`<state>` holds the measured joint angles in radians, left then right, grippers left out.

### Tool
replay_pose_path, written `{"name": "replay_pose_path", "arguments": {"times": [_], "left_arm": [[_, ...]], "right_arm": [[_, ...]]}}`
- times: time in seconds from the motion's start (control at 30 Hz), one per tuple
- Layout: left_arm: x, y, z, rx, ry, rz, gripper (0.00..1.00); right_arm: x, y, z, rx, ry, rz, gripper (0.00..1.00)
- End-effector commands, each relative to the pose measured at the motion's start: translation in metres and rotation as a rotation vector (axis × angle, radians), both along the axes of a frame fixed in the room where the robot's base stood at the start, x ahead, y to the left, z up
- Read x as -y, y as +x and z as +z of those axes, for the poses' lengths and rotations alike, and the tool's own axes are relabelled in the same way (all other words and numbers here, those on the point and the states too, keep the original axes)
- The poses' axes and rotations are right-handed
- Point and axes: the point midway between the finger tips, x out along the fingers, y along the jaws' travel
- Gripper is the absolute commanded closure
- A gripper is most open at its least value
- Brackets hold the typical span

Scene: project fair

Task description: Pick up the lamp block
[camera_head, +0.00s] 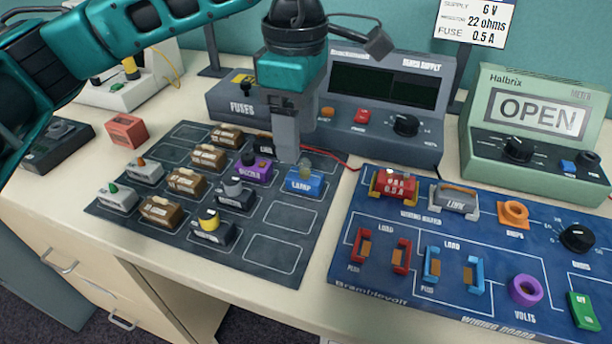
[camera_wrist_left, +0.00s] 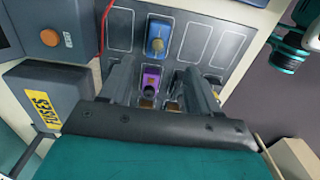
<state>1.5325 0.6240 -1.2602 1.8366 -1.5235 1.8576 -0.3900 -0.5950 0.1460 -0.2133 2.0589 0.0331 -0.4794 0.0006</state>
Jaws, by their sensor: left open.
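The lamp block is a blue block labelled LAMP (camera_head: 303,181) with a dull yellowish bulb on top. It stands in the upper right part of the dark mat (camera_head: 265,268). It also shows in the left wrist view (camera_wrist_left: 157,44), beyond the fingertips. My left gripper (camera_head: 288,150) points down over the mat, just behind and left of the lamp block. In the left wrist view my gripper (camera_wrist_left: 158,76) has its fingers apart, with a purple buzzer block (camera_wrist_left: 150,79) seen between them. Nothing is held. My right gripper does not show clearly.
A purple buzzer block (camera_head: 254,169) and a dark block (camera_head: 235,195) stand left of the lamp block. The grey bench supply (camera_head: 350,128) rises behind. The blue wiring board (camera_head: 340,262) lies to the right. Empty mat spaces (camera_head: 281,215) lie in front.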

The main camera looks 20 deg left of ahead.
Motion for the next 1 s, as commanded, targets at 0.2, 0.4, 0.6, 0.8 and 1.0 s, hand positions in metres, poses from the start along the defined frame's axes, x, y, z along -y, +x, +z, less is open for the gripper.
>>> {"name": "replay_pose_path", "arguments": {"times": [0.2, 0.4, 0.6, 0.8, 1.0], "left_arm": [[0.0, 0.0, -0.024, 0.0, -0.001, 0.0, 0.38], [0.002, 0.001, -0.038, -0.001, 0.001, 0.0, 0.38], [0.004, 0.003, -0.069, -0.002, 0.001, 0.0, 0.38], [0.004, 0.004, -0.077, 0.001, -0.001, -0.001, 0.38], [0.004, 0.004, -0.076, 0.001, -0.001, -0.001, 0.48]], "right_arm": [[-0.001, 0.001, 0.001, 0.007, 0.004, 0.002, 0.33], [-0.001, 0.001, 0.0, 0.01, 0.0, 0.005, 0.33], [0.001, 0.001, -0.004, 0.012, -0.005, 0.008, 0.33], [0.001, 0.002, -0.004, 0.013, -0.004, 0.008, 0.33], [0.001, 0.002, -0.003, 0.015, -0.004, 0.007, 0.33]]}}
